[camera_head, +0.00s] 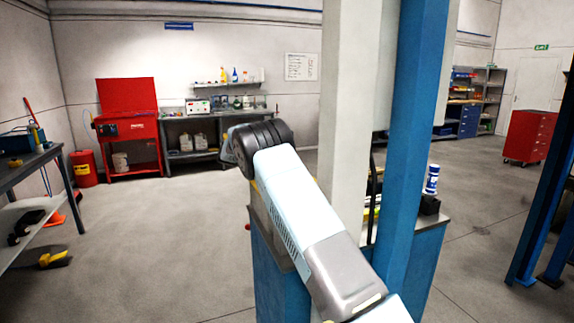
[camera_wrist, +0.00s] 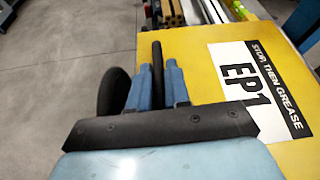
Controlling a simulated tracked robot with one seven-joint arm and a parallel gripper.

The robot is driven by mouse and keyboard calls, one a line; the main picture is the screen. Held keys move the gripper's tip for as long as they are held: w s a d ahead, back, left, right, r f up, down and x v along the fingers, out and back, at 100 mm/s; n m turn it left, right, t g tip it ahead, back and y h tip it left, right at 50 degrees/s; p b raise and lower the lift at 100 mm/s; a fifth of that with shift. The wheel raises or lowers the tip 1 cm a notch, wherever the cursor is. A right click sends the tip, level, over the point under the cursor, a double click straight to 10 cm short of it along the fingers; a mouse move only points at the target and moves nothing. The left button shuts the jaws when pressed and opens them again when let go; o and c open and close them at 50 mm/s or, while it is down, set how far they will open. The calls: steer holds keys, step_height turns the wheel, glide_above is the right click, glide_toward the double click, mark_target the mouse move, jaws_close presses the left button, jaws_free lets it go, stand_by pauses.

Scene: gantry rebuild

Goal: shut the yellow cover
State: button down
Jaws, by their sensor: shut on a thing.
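The yellow cover (camera_wrist: 205,85) fills the right half of the wrist view. It bears a white and black label reading "STOP THEN GREASE" and "EP1". My gripper (camera_wrist: 158,72) has its two blue fingers on either side of a dark upright bar (camera_wrist: 157,52) at the cover's left edge, and is shut on it. Where the bar joins the cover is hidden behind my gripper. In the head view my arm hides the gripper and most of the cover, so I cannot tell the cover's angle.
A blue cabinet (camera_head: 268,262) stands beneath my arm. A blue post (camera_head: 412,130) and a pale column (camera_head: 347,120) rise close on the right. A white and blue can (camera_head: 431,180) stands behind the post. The floor (camera_head: 160,240) to the left is open.

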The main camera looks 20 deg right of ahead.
steer(key=shift+f, duration=0.3)
steer(key=c, duration=1.3)
jaws_free()
steer(key=shift+w+f, duration=0.15)
steer(key=shift+o, duration=0.7)
steer(key=shift+r, duration=0.2)
steer(key=w+v, duration=0.1)
steer(key=v, duration=1.2)
steer(key=shift+s+a, duration=0.4)
steer(key=shift+s, duration=0.1)
steer(key=shift+s, duration=0.1)
